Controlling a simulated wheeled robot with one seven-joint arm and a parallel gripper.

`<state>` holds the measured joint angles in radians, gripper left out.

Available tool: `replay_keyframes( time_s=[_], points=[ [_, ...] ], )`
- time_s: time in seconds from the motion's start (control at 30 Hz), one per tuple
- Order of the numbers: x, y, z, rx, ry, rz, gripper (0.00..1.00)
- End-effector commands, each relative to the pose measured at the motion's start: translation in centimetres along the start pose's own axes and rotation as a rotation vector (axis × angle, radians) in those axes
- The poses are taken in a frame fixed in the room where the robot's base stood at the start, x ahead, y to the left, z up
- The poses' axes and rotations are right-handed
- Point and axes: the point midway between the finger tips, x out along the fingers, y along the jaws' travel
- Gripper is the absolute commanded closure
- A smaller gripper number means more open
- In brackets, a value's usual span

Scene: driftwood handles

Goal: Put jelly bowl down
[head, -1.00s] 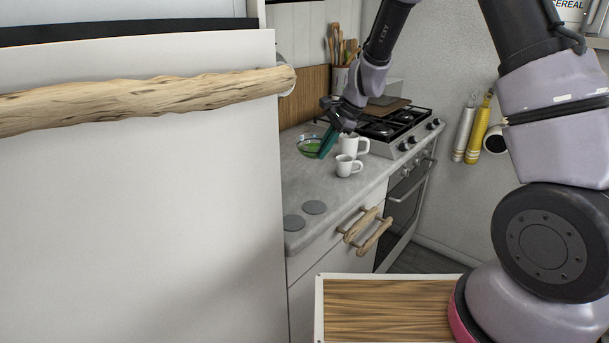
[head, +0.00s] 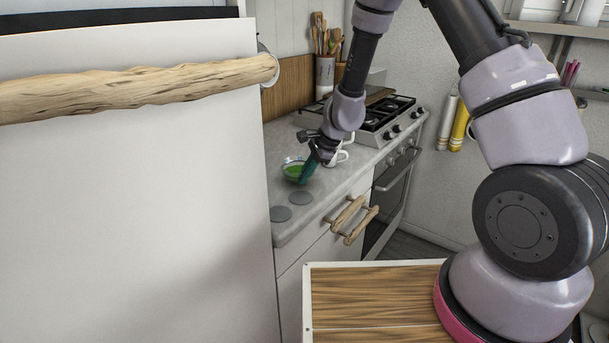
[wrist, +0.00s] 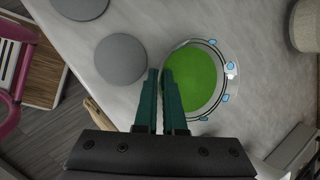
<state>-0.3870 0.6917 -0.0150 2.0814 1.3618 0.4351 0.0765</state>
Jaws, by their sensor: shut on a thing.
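The jelly bowl (head: 291,170) is a clear glass bowl with green jelly, seen at the counter's left part in the head view. In the wrist view the jelly bowl (wrist: 205,80) is seen from above. My gripper (head: 308,170) is shut on the bowl's near rim, its teal fingers also showing in the wrist view (wrist: 160,85). The bowl looks close to the grey counter (head: 325,187), but I cannot tell whether it touches it.
Two grey discs (wrist: 122,59) lie on the counter beside the bowl. White mugs (head: 340,155) stand behind my gripper, partly hidden by it. A gas stove (head: 385,118) is farther back. A large white door with a driftwood handle (head: 140,88) fills the left.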

Motion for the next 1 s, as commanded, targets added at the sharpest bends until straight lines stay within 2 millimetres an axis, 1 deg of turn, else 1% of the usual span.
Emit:
replay_keyframes(
  time_s=[0.33, 0.37, 0.4, 0.43, 0.77, 0.87, 1.0],
  points=[
    [0.2, 0.0, -0.1, 0.000, -0.001, -0.001, 1.00],
    [0.2, 0.0, -0.1, 0.000, -0.001, -0.001, 0.81],
    [0.2, 0.0, -0.1, 0.000, -0.001, -0.001, 0.66],
    [0.2, 0.0, -0.1, 0.000, -0.001, -0.001, 0.62],
    [0.0, 0.0, 0.0, 0.000, -0.001, -0.002, 0.62],
    [-0.9, -0.1, 0.0, -0.002, -0.001, -0.003, 0.62],
    [-3.4, -0.1, 0.0, -0.002, 0.000, -0.005, 0.62]
  ],
)
